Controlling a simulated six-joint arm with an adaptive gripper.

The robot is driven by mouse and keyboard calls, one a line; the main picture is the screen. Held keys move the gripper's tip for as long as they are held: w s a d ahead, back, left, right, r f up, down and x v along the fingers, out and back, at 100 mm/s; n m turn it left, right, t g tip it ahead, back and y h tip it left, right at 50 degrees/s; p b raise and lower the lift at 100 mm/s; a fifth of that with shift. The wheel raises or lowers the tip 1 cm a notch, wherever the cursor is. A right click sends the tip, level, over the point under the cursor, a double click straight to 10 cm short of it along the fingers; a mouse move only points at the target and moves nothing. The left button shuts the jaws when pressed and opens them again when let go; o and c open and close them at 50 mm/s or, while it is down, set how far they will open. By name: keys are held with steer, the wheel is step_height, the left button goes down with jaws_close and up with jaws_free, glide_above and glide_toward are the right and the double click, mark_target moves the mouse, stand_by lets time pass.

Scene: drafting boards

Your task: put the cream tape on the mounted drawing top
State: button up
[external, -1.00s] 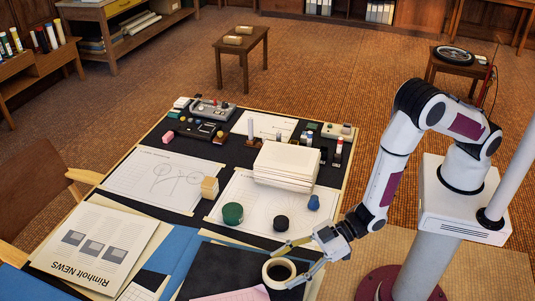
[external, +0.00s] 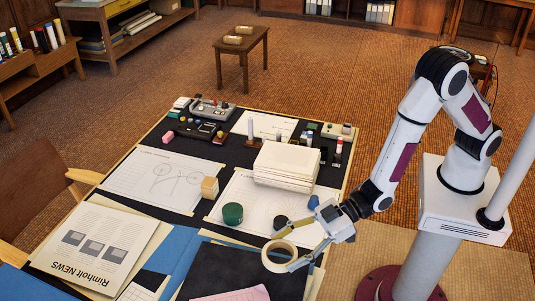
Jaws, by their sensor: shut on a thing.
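The cream tape (external: 267,262) is a ring-shaped roll at the front right of the drafting table. My gripper (external: 283,250) is shut on it, with one finger on each side, and appears to hold it above the black sheet. Two drawings lie flat on the board: one at the left (external: 150,180) with a line figure like a bicycle, and one in the middle (external: 240,200), partly covered by objects. I cannot tell which of them is the mounted drawing.
A thick stack of white paper (external: 286,165) stands behind my gripper. A green round container (external: 233,214), a dark round piece (external: 280,222), a blue piece (external: 313,202) and a wooden block (external: 210,188) stand on or near the middle drawing. The left drawing is mostly clear.

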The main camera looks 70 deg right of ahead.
mark_target(288, 250)
steer(key=shift+r, duration=0.1)
stand_by(0.7)
steer(key=shift+r, duration=2.55)
steer(key=w+d+m+t+h, duration=0.1)
steer(key=w+d+m+h, duration=0.1)
steer(key=w+d, duration=0.75)
steer(key=w+d+m+t+h, duration=0.1)
steer(key=w+d+m, duration=0.1)
steer(key=w+d, duration=0.75)
steer(key=w+d+m+t+h, duration=0.15)
steer(key=w+d, duration=0.35)
steer(key=d, duration=0.9)
steer(key=w+d+m+h, duration=0.1)
steer(key=d+m+h, duration=0.5)
steer(key=d, duration=3.4)
step_height(288, 250, down, 8)
steer(key=n, duration=0.1)
steer(key=shift+a+g+h, duration=0.3)
steer(key=shift+g+h, duration=0.05)
